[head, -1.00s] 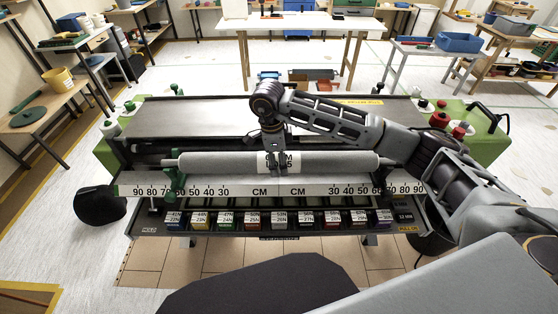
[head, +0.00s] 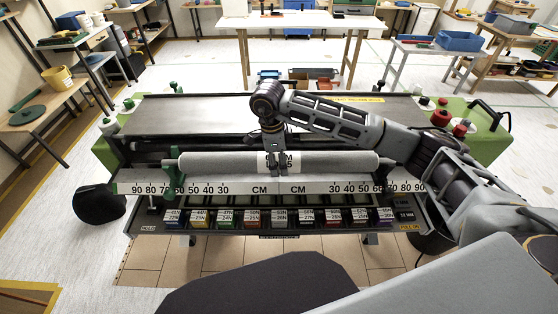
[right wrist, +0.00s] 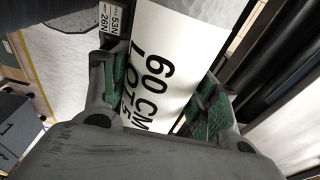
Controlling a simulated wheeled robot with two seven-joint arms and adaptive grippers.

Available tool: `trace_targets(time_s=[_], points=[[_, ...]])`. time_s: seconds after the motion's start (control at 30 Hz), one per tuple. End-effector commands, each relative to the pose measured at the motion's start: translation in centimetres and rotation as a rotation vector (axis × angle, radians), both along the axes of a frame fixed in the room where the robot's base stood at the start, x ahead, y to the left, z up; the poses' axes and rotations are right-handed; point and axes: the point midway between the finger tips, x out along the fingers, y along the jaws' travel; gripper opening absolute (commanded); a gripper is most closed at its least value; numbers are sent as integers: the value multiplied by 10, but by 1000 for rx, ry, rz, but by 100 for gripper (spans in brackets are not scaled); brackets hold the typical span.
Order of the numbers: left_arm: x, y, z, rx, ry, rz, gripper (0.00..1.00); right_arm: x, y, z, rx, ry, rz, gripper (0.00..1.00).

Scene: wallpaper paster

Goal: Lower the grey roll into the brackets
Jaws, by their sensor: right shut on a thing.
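The grey roll (head: 225,162) lies lengthwise along the front of the wallpaper paster, just above and behind the CM scale. Its white label shows 60 CM in the right wrist view (right wrist: 165,60). My right gripper (head: 278,172) comes down from above at the roll's middle; its two fingers (right wrist: 158,90) are shut on the roll, one on each side of the label. A green bracket post (head: 171,180) stands at the roll's left end; the right end is partly near my arm. I cannot tell whether the roll's ends touch the brackets. My left gripper is not in view.
The white scale bar (head: 240,188) runs in front of the roll. Below it is a row of several coloured, labelled weights (head: 250,217). The paster's flat grey top (head: 190,117) lies behind the roll. A white table (head: 300,22) stands farther back.

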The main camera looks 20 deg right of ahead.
Motion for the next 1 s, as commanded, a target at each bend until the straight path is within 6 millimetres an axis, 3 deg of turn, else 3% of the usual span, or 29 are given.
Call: trace_targets(time_s=[0.5,0.53,0.73,1.0], points=[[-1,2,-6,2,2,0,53,1,0,-4,2,-5,-1,0],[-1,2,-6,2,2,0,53,1,0,-4,2,-5,-1,61],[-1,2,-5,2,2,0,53,1,0,-5,1,-2,0,85],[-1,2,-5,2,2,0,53,-1,0,-8,-2,4,0,85]])
